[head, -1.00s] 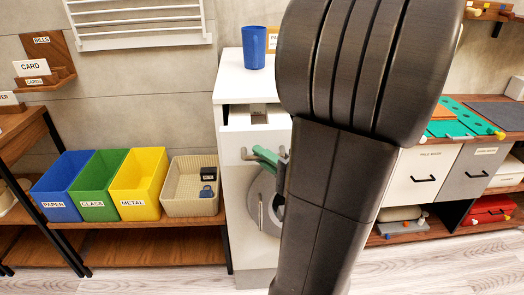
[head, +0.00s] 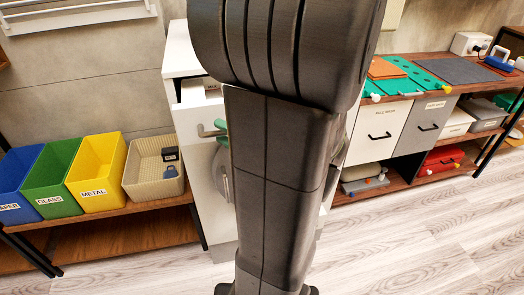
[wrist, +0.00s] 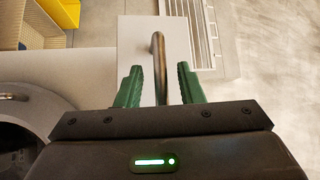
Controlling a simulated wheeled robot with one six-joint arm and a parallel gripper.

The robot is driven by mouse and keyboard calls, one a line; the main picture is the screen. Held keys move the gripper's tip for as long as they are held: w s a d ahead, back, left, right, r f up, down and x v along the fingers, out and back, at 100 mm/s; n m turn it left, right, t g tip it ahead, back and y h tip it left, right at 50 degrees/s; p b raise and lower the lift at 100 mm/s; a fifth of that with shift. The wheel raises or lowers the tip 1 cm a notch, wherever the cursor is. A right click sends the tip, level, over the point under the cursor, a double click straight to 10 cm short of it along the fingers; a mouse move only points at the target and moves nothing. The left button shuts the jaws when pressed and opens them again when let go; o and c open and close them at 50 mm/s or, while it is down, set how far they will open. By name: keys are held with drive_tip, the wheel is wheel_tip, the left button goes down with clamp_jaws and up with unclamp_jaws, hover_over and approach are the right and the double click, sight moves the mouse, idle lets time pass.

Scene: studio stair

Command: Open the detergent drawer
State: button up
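The white detergent drawer (head: 190,121) stands pulled out from the upper front of the white washing machine (head: 194,60). Its open top shows behind the front panel in the head view. A grey bar handle (head: 208,132) is on the drawer front. In the wrist view the handle (wrist: 158,62) runs between the two green fingers of my gripper (wrist: 159,84). There is a visible gap on each side of the bar, so the gripper is open around the handle. In the head view my arm hides most of the gripper and the machine's right side.
Blue, green and yellow bins (head: 97,173) and a beige basket (head: 152,168) stand on a low shelf at left. A wooden workbench with a white drawer front (head: 378,135) stands at right. The floor (head: 430,225) at front right is clear.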

drive_tip(key=b+v, duration=0.1)
drive_tip(key=v, duration=1.1)
drive_tip(key=shift+s+d, duration=0.15)
drive_tip(key=shift+s, duration=0.05)
drive_tip(key=shift+p+x, duration=0.6)
drive_tip(key=shift+x, duration=6.05)
drive_tip(key=shift+w, duration=0.1)
drive_tip(key=shift+f, duration=0.1)
